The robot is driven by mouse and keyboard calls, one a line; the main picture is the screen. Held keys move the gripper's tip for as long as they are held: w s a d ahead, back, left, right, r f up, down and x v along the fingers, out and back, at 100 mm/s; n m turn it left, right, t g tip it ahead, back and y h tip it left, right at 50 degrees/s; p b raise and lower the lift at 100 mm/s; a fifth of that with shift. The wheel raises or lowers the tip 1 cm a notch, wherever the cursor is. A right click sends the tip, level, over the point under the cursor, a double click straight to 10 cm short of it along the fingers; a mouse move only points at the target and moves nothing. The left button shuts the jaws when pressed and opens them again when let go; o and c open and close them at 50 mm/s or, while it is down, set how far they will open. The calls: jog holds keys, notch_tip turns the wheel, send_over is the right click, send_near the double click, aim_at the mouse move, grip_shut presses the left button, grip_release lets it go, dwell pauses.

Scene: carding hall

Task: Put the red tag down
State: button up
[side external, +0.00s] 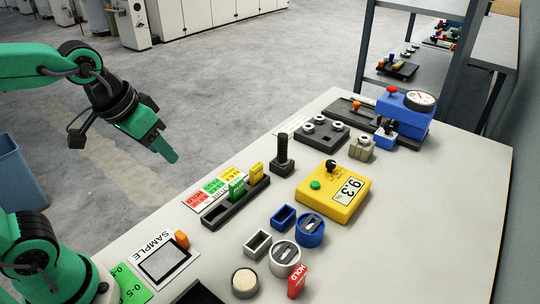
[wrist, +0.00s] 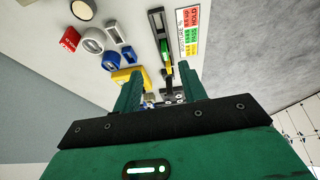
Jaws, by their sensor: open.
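The red tag (side external: 297,281), marked HOLD, stands on the table near its front edge, close beside a grey round slotted holder (side external: 286,257). It also shows at the upper left of the wrist view (wrist: 70,38). A black rack (side external: 213,216) stands at the table's left side with a green tag (side external: 237,189) and a yellow tag (side external: 257,174) in it; its near end looks empty. My gripper (side external: 165,150) is open and empty, raised left of the rack and well away from the red tag. Its two fingers (wrist: 158,82) show apart in the wrist view.
A blue gauge (side external: 405,115) stands at the back. The table's right side is clear.

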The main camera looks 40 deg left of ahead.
jog(key=w+d+f+g, duration=0.1)
jog(key=w+d, duration=0.3)
jog(key=d, duration=0.2)
jog(key=g, duration=0.4)
send_over(298, 272)
jog(key=shift+y, duration=0.3)
notch_tip(298, 272, down, 12)
jog(key=shift+f, duration=1.7)
jog(key=shift+f, duration=0.1)
jog(key=shift+f, duration=2.45)
jog(key=shift+c, duration=0.2)
grip_shut()
